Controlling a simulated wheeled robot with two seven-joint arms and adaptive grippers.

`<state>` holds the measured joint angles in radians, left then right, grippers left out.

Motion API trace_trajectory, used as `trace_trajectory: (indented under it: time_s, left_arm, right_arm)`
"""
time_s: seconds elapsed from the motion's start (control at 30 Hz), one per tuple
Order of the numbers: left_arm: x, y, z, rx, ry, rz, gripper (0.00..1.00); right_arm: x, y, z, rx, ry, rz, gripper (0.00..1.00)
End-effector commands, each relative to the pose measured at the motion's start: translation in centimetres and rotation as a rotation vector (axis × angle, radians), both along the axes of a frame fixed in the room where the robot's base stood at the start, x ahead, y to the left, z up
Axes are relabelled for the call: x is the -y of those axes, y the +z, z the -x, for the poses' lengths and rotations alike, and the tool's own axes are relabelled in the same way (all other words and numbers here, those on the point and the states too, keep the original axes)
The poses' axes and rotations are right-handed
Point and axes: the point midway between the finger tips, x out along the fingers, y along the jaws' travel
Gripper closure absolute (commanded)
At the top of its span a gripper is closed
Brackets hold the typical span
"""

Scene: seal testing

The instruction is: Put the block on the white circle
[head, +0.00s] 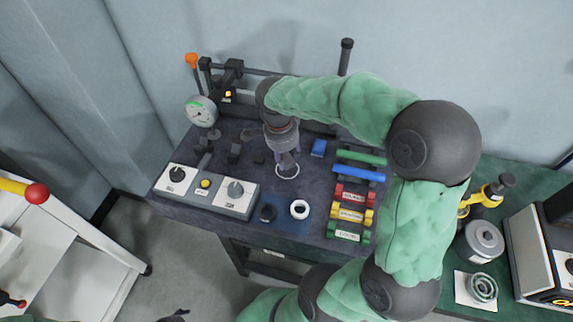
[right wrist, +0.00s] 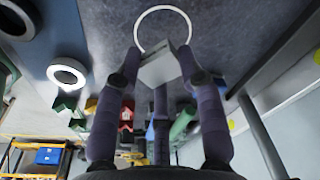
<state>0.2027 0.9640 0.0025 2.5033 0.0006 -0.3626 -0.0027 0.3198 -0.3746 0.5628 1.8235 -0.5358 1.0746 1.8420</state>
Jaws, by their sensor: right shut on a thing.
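My right gripper (head: 287,160) points down over the white circle (head: 287,177), a thin ring outline on the dark bench top. In the right wrist view, the gripper (right wrist: 163,70) is shut on a light grey block (right wrist: 160,66), held between its fingertips. The white circle (right wrist: 163,8) lies just beyond the block there, and the block overlaps the ring's near edge in the picture. I cannot tell whether the block touches the bench. In the head view the fingers largely hide the block. A dark piece at the bottom edge may be my left gripper (head: 172,316); its state is unclear.
A control box (head: 212,190) with knobs stands left of the circle. A white ring part (head: 299,209) and a black one (head: 268,213) lie in front on a blue patch. A small blue block (head: 318,148) and coloured labelled racks (head: 353,194) stand right. A dial gauge (head: 201,111) stands back left.

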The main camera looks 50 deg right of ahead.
Motion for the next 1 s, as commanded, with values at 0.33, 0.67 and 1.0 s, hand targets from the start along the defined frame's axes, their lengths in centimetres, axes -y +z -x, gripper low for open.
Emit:
trace_trajectory:
  time_s: [0.33,0.67,1.0]
  left_arm:
    - [0.0,-1.5,0.0,0.0,0.0,0.0,0.33]
    - [0.0,-1.6,0.0,0.0,0.0,0.0,0.33]
    - [0.0,-1.9,0.0,0.0,0.0,0.0,0.33]
  right_arm:
    - [0.7,-3.4,-0.6,-0.001,0.0,-0.001,1.0]
    - [0.7,-4.0,-0.6,0.002,-0.001,0.001,1.0]
    - [0.7,-4.4,-0.6,0.001,0.0,0.0,0.37]
